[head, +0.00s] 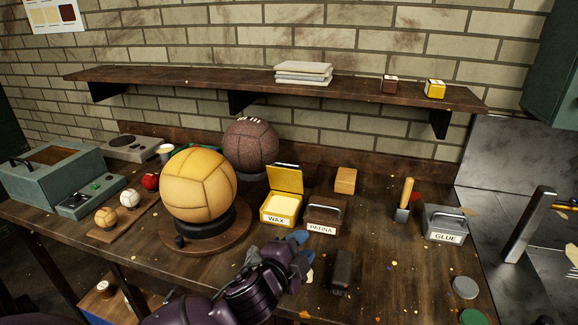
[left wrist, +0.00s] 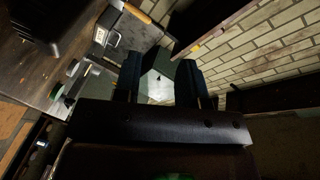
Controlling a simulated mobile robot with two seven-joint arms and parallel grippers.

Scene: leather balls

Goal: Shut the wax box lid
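The yellow wax box (head: 279,218), labelled WAX, stands on the workbench in the head view. Its yellow lid (head: 286,179) is raised at the back, and pale wax shows inside. My left gripper (head: 300,249) is in front of and a little right of the box, near the patina box, with blue fingertips apart. It is not touching the lid. In the left wrist view the two dark fingers (left wrist: 158,82) stand apart with nothing between them. The wax box is not recognisable in the left wrist view.
The patina box (head: 322,218) stands close right of the wax box. A large tan ball (head: 198,183) on a round stand is to the left. The glue box (head: 444,223) is farther right. A shelf (head: 200,79) runs above.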

